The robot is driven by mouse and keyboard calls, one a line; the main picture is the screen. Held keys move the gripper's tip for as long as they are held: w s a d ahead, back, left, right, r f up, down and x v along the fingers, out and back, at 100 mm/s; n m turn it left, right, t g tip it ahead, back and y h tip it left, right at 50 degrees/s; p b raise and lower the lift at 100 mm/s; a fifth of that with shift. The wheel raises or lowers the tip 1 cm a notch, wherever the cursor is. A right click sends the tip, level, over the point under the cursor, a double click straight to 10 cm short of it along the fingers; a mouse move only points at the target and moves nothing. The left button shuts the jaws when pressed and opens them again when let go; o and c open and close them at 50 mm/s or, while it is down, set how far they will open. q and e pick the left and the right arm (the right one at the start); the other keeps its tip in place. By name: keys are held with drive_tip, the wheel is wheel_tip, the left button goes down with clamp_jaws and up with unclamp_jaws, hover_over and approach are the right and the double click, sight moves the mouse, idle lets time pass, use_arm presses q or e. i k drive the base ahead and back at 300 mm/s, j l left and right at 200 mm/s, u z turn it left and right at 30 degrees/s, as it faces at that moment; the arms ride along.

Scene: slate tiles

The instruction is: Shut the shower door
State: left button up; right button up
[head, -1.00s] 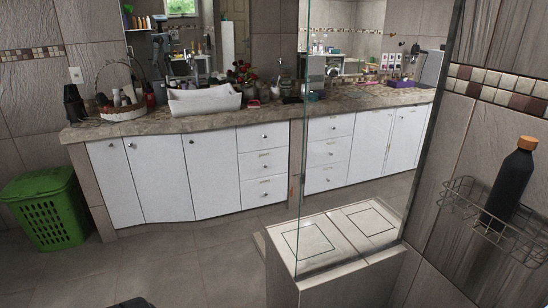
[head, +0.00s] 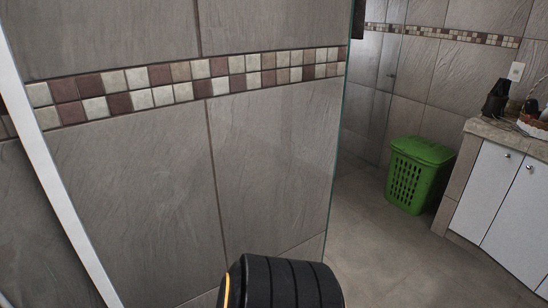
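The shower door appears to be the tall glass panel whose thin greenish free edge (head: 343,110) runs down the middle of the head view. Tiled surface with a mosaic band shows across the panel area to its left; I cannot tell whether it is seen through the glass or reflected in it. A white slanted strip (head: 52,165) bounds this area on the left. Right of the glass edge there is an open view into the room. No handle is visible on the panel. A black ribbed part of my arm rises at the bottom centre. Neither gripper is in view.
A green laundry basket (head: 418,175) stands on the floor beyond the glass edge. A white-fronted vanity (head: 495,195) with a stone counter (head: 490,128) is at the right. Grey floor (head: 385,255) lies clear between the glass edge and the vanity.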

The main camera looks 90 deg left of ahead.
sight(16, 98)
drive_tip(key=u, duration=3.2)
